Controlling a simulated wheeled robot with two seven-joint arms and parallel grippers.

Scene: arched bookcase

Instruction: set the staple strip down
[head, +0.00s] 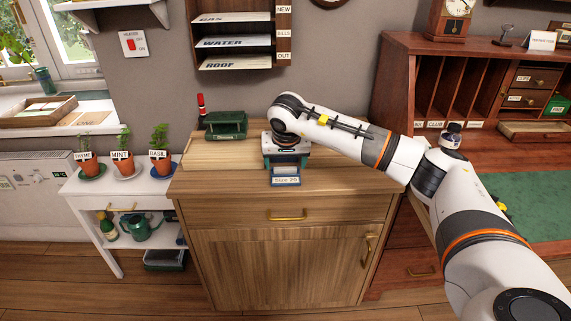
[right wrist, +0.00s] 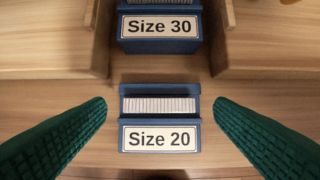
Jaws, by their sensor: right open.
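A pale ridged staple strip (right wrist: 160,104) lies in the open top of a small blue box (right wrist: 124,122) labelled "Size 20". That box stands on the cabinet's wooden top, and its label shows in the head view (head: 286,181). My right gripper (right wrist: 160,103) is open, with one green finger on each side of the box and a gap on both sides. In the head view my right gripper (head: 287,160) is low over the cabinet top. A second blue box (right wrist: 160,46) labelled "Size 30" stands just beyond. My left gripper is not in view.
A wooden tray edge (right wrist: 50,66) flanks the "Size 30" box. A green device (head: 225,125) with a red-topped item (head: 201,104) stands at the back left of the cabinet (head: 245,192). Potted herbs (head: 122,162) stand on a white shelf to the left. A desk (head: 395,90) stands right.

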